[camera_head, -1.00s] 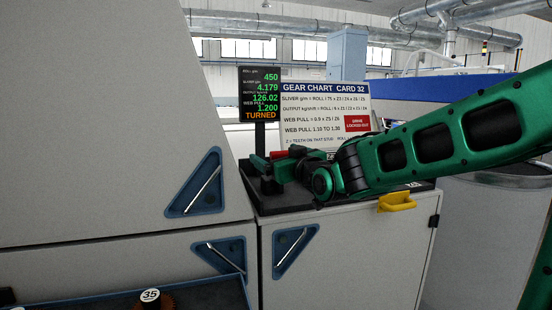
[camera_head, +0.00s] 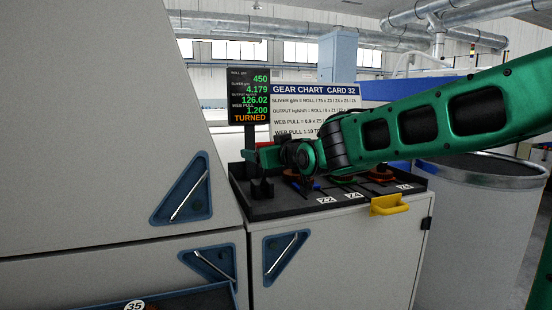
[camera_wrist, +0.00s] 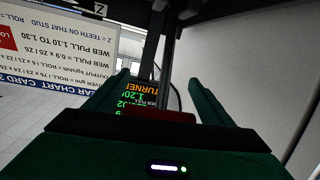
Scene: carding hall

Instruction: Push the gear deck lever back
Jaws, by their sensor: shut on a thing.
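The gear deck (camera_head: 290,208) is a black tray-like top on a grey cabinet, with gears and small white labels on it. My gripper (camera_head: 262,156) is over the deck's left end, near a black upright bracket (camera_head: 262,189). In the wrist view its two green fingers (camera_wrist: 158,82) stand on either side of a dark red piece (camera_wrist: 160,111), which looks like the lever's grip. The gripper is shut on it. My wrist and forearm hide most of the lever in the head view, so its tilt cannot be told.
A display (camera_head: 249,92) reading TURNED and a gear chart sign (camera_head: 315,98) stand behind the deck. A yellow handle (camera_head: 390,205) juts from the cabinet front. A large grey drum (camera_head: 480,225) stands at the right. A tray (camera_head: 190,300) shows at bottom left.

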